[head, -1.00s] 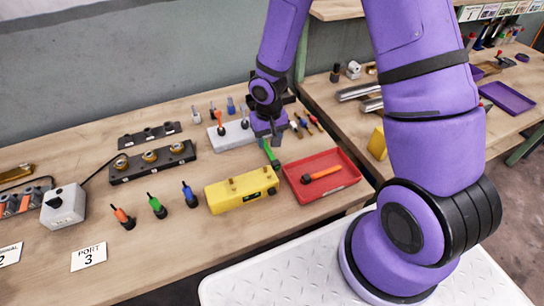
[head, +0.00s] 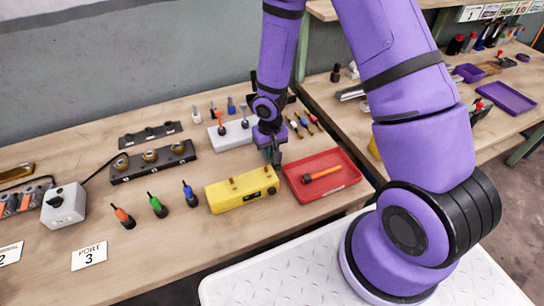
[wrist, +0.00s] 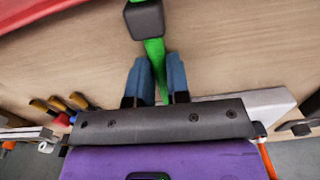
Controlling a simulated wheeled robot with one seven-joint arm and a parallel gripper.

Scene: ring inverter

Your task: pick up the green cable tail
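The green cable tail (wrist: 154,55) shows in the wrist view as a bright green length with a dark grey block (wrist: 144,18) at its far end. My gripper (wrist: 158,72) has its two blue-grey fingers on either side of the green length, very close to it. I cannot tell whether they press on it. In the head view my gripper (head: 272,157) is low over the bench, between the yellow block and the red tray, and it hides the tail.
A yellow block (head: 238,191) stands close at the left of my gripper, and a red tray (head: 337,192) with an orange-handled tool (head: 322,173) at its right. A pale grey block (head: 231,136) and several small tools (head: 303,121) lie behind. Orange, green and blue plugs stand further left.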

